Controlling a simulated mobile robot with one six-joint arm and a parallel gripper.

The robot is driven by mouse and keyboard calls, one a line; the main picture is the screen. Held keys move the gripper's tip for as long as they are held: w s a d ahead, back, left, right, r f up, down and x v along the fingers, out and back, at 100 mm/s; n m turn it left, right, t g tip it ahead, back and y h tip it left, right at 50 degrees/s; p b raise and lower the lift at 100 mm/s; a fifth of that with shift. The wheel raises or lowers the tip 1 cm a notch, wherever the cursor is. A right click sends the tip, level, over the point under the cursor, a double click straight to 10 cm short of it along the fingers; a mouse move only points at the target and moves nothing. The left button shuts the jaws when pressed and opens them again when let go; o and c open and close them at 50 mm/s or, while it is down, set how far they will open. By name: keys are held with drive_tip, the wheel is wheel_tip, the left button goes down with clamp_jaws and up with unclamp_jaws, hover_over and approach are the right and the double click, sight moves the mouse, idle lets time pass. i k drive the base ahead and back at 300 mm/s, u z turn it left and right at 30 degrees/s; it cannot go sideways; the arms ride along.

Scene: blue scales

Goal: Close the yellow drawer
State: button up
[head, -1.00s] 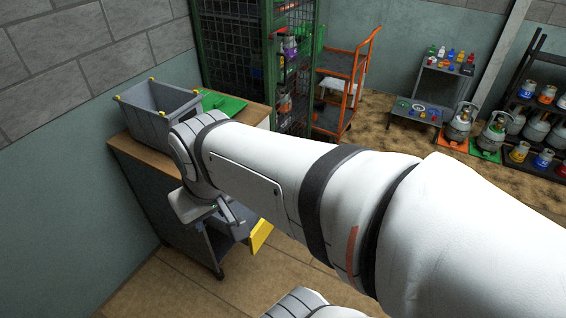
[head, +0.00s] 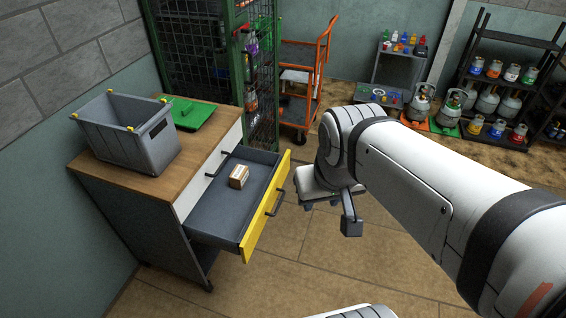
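The yellow drawer (head: 266,207) is pulled out from the right side of a wood-topped cabinet (head: 150,187). Its front is yellow with a dark bar handle, and its tray is dark grey. A small brown box (head: 239,176) lies inside the drawer. My gripper (head: 345,228) is to the right of the yellow front, apart from it in the picture. A dark finger shows below the wrist; the other fingertip is not clear, so I cannot tell its opening.
A grey bin (head: 127,135) and a green lid (head: 190,112) sit on the cabinet top. A green mesh cage (head: 205,60) stands behind the cabinet, with an orange cart (head: 300,85) beside it. Gas bottles and shelves (head: 505,75) line the back right. The floor before the drawer is clear.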

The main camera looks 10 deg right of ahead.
sight(225, 218)
drive_tip(key=z, duration=0.05)
drive_tip(key=i, duration=0.5)
drive_tip(key=z, duration=1.05)
drive_tip(key=k, duration=0.7)
drive_tip(key=u, duration=1.2)
drive_tip(key=i, duration=0.5)
